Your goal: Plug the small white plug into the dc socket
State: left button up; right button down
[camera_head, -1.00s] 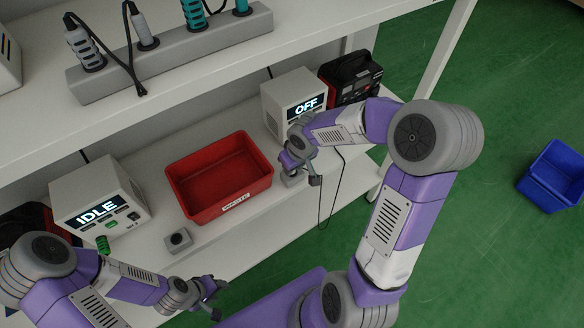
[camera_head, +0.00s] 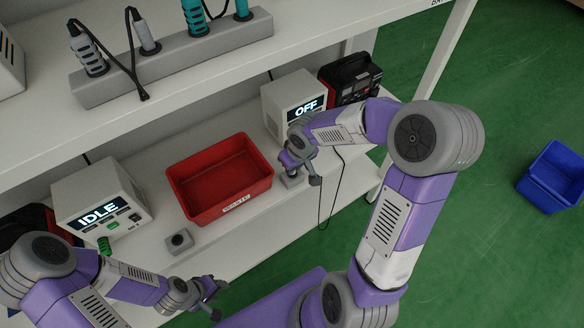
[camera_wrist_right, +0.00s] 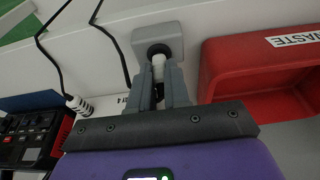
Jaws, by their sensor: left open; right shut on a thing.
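My right gripper (camera_head: 298,172) is over the lower shelf in front of the box reading OFF. In the right wrist view it (camera_wrist_right: 160,92) is shut on a small white plug (camera_wrist_right: 158,66). The plug's far end is at the round dark opening of a grey socket block (camera_wrist_right: 158,36); I cannot tell how deep it sits. The block also shows under the gripper in the head view (camera_head: 292,182). A similar grey block with a dark round socket (camera_head: 179,241) sits near the shelf's front edge. My left gripper (camera_head: 213,292) is open and empty at the lower left.
A red waste bin (camera_head: 222,208) stands between the OFF box (camera_head: 285,100) and the IDLE box (camera_head: 85,190). A black cord hangs off the shelf edge. Another white plug (camera_wrist_right: 78,106) shows in the wrist view. A grey power strip (camera_head: 165,65) is on the upper shelf.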

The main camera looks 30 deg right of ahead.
jog(key=shift+w+p+v, duration=0.2)
jog(key=shift+p+v, duration=0.4)
jog(key=shift+v, duration=0.2)
jog(key=shift+w+p+v, duration=0.2)
jog(key=shift+p+v, duration=0.45)
jog(key=shift+v, duration=0.2)
jog(key=shift+w+p+v, duration=0.2)
jog(key=shift+p+v, duration=0.4)
jog(key=shift+v, duration=0.2)
jog(key=shift+r, duration=0.15)
